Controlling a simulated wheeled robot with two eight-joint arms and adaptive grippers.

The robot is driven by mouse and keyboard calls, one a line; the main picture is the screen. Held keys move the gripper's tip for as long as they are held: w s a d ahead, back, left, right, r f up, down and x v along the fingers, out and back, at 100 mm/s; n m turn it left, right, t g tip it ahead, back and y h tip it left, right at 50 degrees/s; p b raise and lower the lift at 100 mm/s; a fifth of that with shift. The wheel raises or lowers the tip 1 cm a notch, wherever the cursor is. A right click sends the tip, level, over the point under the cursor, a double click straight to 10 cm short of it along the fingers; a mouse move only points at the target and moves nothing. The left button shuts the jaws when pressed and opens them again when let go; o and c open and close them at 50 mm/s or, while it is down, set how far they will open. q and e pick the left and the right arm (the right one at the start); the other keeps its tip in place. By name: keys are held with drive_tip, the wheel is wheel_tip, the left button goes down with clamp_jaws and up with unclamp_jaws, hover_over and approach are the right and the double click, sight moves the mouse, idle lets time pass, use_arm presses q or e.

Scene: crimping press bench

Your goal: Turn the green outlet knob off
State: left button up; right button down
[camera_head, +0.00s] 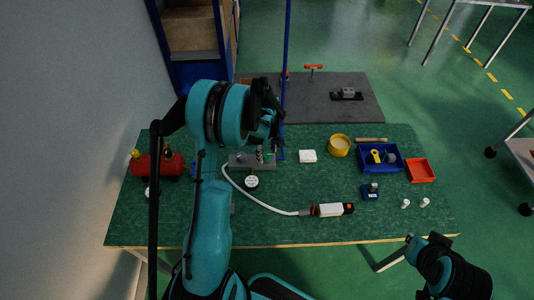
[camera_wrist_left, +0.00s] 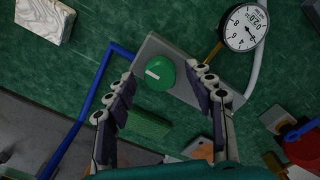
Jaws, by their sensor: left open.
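The green outlet knob (camera_wrist_left: 160,75) sits on a grey block (camera_wrist_left: 178,62) in the left wrist view, with a white mark on its left part. The block (camera_head: 240,161) also shows in the head view, partly behind my left gripper (camera_head: 266,140). In the left wrist view my left gripper (camera_wrist_left: 164,84) is open, its two fingers on either side of the knob with gaps to it. I cannot tell how far above it they are. My right gripper (camera_head: 420,246) is at the lower right in the head view, off the table; its jaws are unclear.
A round gauge (camera_wrist_left: 240,28) stands beside the block. A blue pipe (camera_wrist_left: 88,100) runs on its other side. A white hose (camera_head: 258,203) leads to a white and black device (camera_head: 332,210). A red tank (camera_head: 158,165) stands at the left. A blue bin (camera_head: 365,168) and orange tray (camera_head: 421,171) are right.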

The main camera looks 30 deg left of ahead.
use_arm(q)
drive_tip(key=c, duration=1.2)
drive_tip(key=shift+o, duration=0.2)
drive_tip(key=shift+m, duration=0.3)
drive_tip(key=m+b, duration=0.1)
drive_tip(key=m, duration=0.2)
drive_tip(key=shift+f+m, duration=0.1)
drive_tip(key=shift+m, duration=0.2)
drive_tip(key=m+b, duration=0.1)
drive_tip(key=m, duration=0.3)
drive_tip(key=shift+m, duration=0.3)
drive_tip(key=m+b, duration=0.1)
drive_tip(key=m, duration=0.8)
drive_tip(key=shift+b, duration=0.35)
